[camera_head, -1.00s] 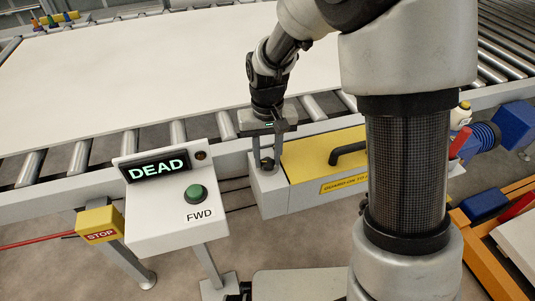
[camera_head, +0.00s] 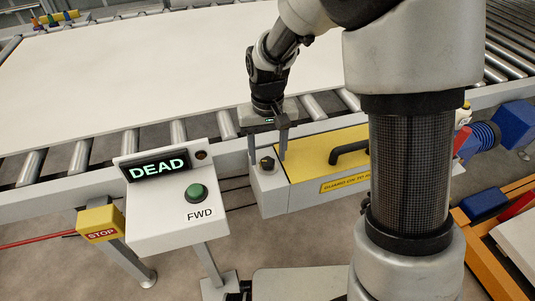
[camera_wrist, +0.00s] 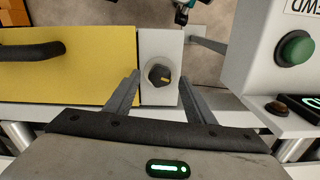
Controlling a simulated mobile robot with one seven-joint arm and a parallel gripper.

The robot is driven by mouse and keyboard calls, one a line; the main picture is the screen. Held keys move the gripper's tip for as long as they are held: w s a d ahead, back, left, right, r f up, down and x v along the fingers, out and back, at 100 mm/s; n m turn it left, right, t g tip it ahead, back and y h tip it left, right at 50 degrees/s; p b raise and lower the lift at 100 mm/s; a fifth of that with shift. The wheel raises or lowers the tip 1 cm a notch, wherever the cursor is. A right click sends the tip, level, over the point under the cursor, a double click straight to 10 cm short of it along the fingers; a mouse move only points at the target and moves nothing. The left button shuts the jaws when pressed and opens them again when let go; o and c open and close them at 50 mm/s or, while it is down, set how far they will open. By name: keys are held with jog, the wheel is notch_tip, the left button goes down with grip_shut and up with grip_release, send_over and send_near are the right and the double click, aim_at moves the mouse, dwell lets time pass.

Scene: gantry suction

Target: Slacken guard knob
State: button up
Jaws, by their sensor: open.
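The guard knob (camera_head: 267,164) is a small black knob on the white end block of the yellow-lidded guard box (camera_head: 312,152). In the wrist view my gripper (camera_wrist: 158,78) has one finger on each side of the knob, with clear gaps and no contact visible. The fingertips' exact height relative to the knob is hard to tell.
A control box with a DEAD display (camera_head: 158,167) and green FWD button (camera_head: 196,193) stands to the left, beside a yellow STOP box (camera_head: 100,223). A black handle (camera_head: 348,152) rises from the yellow lid. A large white board (camera_head: 130,70) lies on the rollers behind.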

aim_at(268, 161)
notch_tip(268, 161, up, 16)
jog(key=p, duration=0.3)
jog(key=shift+r+p, duration=0.2)
jog(key=shift+p, duration=0.1)
jog(key=shift+a+f+b, duration=0.1)
jog(key=shift+f+b, duration=0.05)
jog(key=shift+b, duration=0.45)
notch_tip(268, 161, down, 17)
jog(key=b, duration=0.4)
jog(key=shift+f, duration=0.15)
jog(key=c, duration=1.1)
